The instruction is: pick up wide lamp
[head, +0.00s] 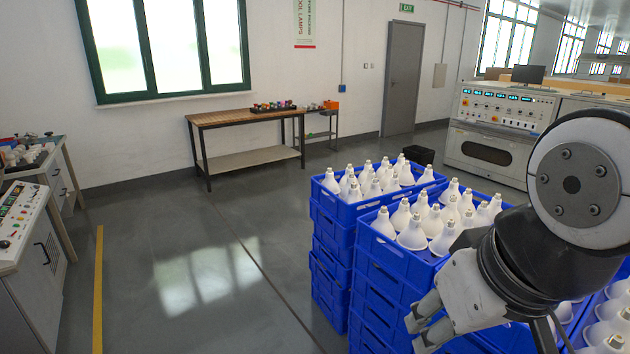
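White wide lamps stand cap up in stacked blue crates. One group (412,236) fills the nearer crate (392,254), and another group (358,189) fills the crate behind it (335,207). More lamps (607,333) show at the lower right edge, partly cut off and partly behind my arm. My gripper (415,333) hangs in front of the nearer stack, low beside its right part. Its two fingers are apart with no lamp seen between them. My arm hides part of the crates to the right.
A wooden workbench (240,117) with small coloured items stands at the back wall. A control console (503,118) stands at the back right, and grey cabinets (30,240) at the left. A dark bin (419,155) sits behind the crates. The floor (200,240) left of the crates is clear.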

